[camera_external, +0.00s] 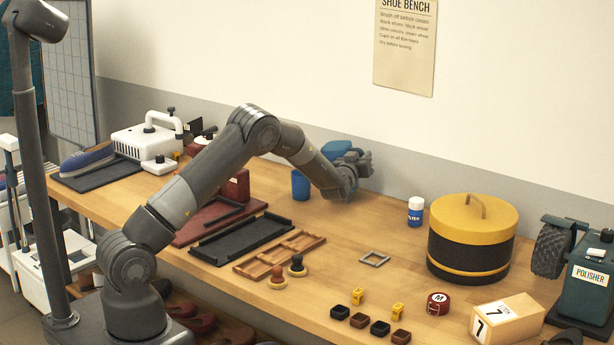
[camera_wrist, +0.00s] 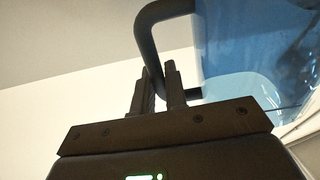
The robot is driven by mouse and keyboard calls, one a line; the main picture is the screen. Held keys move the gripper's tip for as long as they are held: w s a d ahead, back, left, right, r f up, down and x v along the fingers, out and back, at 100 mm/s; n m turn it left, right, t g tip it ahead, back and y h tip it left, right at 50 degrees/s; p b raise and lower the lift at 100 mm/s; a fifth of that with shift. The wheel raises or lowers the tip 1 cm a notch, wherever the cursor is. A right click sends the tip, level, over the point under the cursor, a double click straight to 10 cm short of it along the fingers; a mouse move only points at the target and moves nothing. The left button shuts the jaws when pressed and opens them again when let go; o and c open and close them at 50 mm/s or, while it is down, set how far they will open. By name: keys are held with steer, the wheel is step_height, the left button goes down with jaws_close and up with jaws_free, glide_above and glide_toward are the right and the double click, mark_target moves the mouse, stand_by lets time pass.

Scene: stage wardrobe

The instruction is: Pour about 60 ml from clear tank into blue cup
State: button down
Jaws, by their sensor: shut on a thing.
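The clear tank (camera_wrist: 240,45) shows as a see-through, blue-tinted vessel with a dark handle (camera_wrist: 147,40) at the upper right of the wrist view. My gripper (camera_wrist: 160,80) is shut on this handle. In the external view the tank (camera_external: 336,149) is a small blue patch behind my gripper (camera_external: 352,165), held above the bench; most of it is hidden. The blue cup (camera_external: 300,185) stands upright on the bench, left of my gripper and below the tank. I cannot tell the tank's exact tilt or whether liquid is flowing. The cup's inside is hidden.
A white-capped blue bottle (camera_external: 415,212) and a yellow-black drum (camera_external: 473,240) stand to the right. Two small brushes (camera_external: 288,273) and several small blocks lie in front.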

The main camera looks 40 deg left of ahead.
steer(key=shift+w+d+f+m+g+h, duration=0.15)
steer(key=shift+w+d+f+m+g, duration=0.15)
steer(key=shift+f+m, duration=0.25)
steer(key=shift+w+d+f+m+g+h, duration=0.15)
steer(key=shift+d+f+m+g, duration=0.15)
steer(key=shift+d+f+m, duration=0.2)
steer(key=shift+a, duration=0.1)
stand_by(2.0)
